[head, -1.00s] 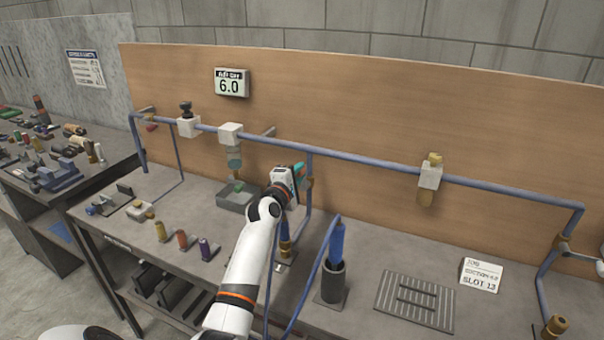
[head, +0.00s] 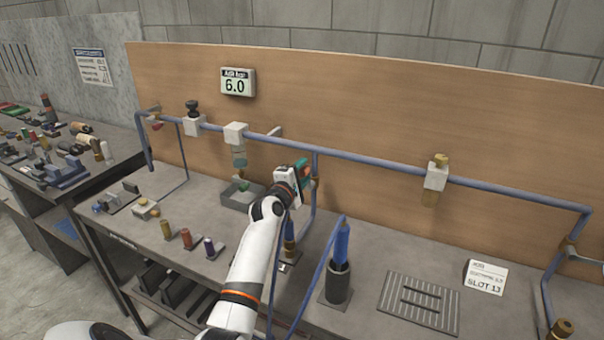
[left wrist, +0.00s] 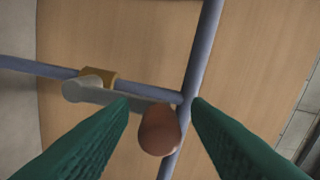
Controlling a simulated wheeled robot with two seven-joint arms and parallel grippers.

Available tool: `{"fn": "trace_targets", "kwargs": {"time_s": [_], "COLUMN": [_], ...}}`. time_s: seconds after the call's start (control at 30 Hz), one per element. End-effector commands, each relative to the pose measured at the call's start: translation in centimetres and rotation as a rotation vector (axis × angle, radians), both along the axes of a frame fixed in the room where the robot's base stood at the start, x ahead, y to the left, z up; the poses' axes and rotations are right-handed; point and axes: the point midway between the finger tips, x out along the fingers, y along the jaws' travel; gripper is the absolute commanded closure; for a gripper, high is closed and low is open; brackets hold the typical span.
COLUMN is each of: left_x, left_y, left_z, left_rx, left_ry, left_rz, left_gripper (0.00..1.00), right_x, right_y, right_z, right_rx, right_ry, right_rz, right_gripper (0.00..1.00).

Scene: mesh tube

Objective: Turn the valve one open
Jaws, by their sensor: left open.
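A valve with a grey lever (left wrist: 115,97) and a rounded orange-brown knob (left wrist: 158,132) shows in the left wrist view. Its brass body (left wrist: 98,76) sits on a blue pipe. My left gripper (left wrist: 160,102) is open, its two green fingers on either side of the knob, with a small gap showing on each side. In the head view my left gripper (head: 303,171) is at the pipe's vertical branch, and hides most of this valve; a bit of brass shows beside it. No label shows which valve this is. My right gripper is not in view.
A blue pipe (head: 375,163) runs along the wooden board (head: 380,100). A display (head: 237,83) reads 6.0. A blue tool stands in a dark holder (head: 338,285) right of my arm. A slotted plate (head: 420,303) and a card (head: 485,277) lie further right.

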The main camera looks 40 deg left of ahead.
Motion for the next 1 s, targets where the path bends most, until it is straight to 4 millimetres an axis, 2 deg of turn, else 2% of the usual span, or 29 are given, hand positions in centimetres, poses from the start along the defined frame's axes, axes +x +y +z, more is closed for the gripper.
{"fn": "trace_targets", "kwargs": {"time_s": [0.17, 0.27, 0.6, 0.7, 0.83, 1.0], "left_x": [-0.6, -1.8, -8.6, -10.1, -11.3, -11.7], "left_y": [-0.2, -0.5, -2.1, -2.4, -2.7, -2.8], "left_z": [-0.1, -0.1, -0.3, -0.3, -0.1, -0.1], "left_rx": [-0.001, -0.001, 0.000, 0.000, -0.001, -0.001], "left_ry": [0.001, 0.000, 0.000, 0.001, 0.000, 0.001], "left_rz": [-0.001, -0.001, 0.001, 0.000, 0.001, 0.000], "left_gripper": [0.56, 0.56, 0.56, 0.56, 0.56, 0.56], "right_x": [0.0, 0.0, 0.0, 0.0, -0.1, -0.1], "right_y": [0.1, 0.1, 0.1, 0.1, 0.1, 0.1], "right_z": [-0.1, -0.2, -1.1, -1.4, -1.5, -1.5], "right_rx": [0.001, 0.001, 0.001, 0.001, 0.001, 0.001], "right_ry": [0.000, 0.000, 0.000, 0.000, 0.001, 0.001], "right_rz": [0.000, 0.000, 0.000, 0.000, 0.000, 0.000], "right_gripper": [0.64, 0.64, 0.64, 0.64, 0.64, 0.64]}}
